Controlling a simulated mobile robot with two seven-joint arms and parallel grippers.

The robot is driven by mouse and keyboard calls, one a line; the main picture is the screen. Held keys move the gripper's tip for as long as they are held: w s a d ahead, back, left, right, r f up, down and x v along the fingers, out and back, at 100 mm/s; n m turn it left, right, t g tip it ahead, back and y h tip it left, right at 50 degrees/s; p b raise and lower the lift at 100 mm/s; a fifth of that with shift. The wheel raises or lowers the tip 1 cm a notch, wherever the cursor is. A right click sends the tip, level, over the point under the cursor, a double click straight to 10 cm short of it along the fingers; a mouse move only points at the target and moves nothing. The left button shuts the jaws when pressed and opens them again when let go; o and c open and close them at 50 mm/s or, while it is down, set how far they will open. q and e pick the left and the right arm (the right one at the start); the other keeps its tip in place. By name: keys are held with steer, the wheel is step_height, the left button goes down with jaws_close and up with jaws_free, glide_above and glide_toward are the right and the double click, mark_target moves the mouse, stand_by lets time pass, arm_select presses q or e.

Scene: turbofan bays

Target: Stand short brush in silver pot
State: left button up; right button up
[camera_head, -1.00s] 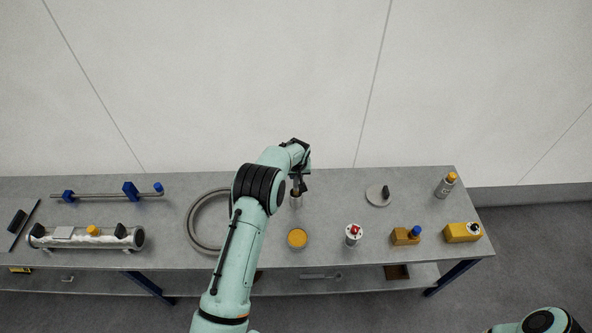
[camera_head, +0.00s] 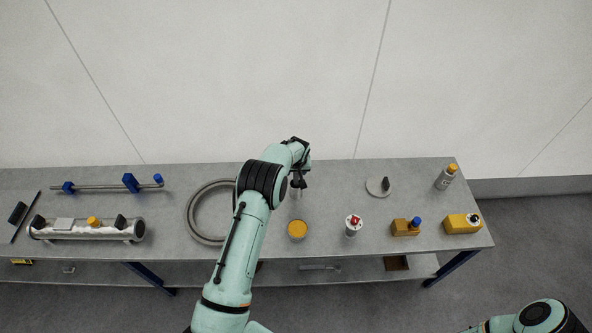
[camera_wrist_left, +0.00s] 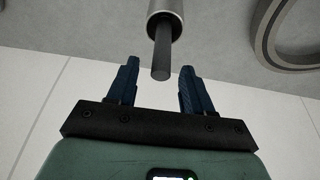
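My left gripper (camera_head: 298,184) is over the back middle of the bench. A silver cylindrical pot (camera_wrist_left: 153,8) shows at the top edge of that view, partly cut off. A dark grey rod (camera_wrist_left: 161,62), seemingly the short brush's handle, sticks out of the pot. The brush head is hidden. In the head view the gripper largely covers this spot. My right gripper is out of view.
A grey ring (camera_head: 190,216) lies left of my arm. A yellow-topped tin (camera_head: 297,229) stands in front of the gripper.

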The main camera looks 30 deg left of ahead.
arm_select(q)
steer(key=shift+s+d+r, duration=0.1)
steer(key=shift+r, duration=0.4)
steer(key=b+v, duration=0.2)
steer(key=v, duration=1)
steer(key=shift+r, duration=0.15)
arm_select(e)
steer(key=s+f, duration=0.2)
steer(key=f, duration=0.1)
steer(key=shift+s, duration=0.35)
arm_select(q)
steer(key=shift+s, duration=0.1)
